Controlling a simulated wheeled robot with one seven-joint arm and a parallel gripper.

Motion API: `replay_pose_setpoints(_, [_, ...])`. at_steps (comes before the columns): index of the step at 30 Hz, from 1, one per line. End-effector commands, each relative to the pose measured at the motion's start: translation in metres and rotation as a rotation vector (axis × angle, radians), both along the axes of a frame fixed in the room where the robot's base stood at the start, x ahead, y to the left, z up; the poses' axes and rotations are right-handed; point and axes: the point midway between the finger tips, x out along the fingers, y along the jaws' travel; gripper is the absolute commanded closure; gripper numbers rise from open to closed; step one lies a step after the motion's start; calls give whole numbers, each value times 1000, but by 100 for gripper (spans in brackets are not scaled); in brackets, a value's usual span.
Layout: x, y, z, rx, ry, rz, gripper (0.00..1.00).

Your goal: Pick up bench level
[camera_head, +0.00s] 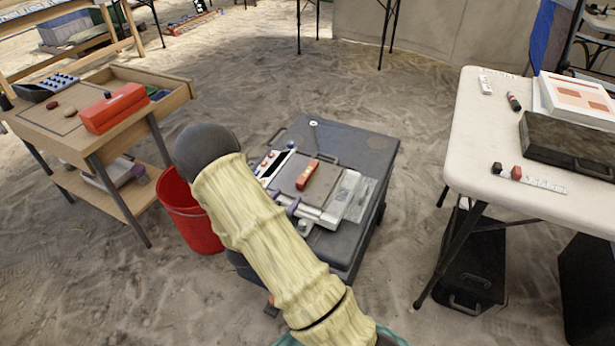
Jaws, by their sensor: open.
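A small red-orange bar with a pale patch (307,174), which looks like the bench level, lies on a flat grey-brown plate on top of the dark grey case (372,150). It lies at a slant and nothing is touching it from above. My arm, in a pale yellow sleeve with a dark rounded end, crosses the view from the bottom and passes to the left of the bar. My gripper cannot be made out; it is out of view or hidden behind the arm.
A red bucket (190,215) stands left of the case, partly behind my arm. A wooden bench (60,128) with a red box (114,108) is at left. A white table (470,135) with small items stands at right. Sandy floor is open behind the case.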

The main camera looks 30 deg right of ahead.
Motion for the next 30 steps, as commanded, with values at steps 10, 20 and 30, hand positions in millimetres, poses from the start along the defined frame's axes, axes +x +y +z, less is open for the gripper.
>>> replay_pose_setpoints(10, [37,-49,-11,0,-2,-2,51])
replay_pose_setpoints(20, [45,-57,-11,1,0,1,51])
replay_pose_setpoints(30, [59,-75,-15,1,-4,-3,51])
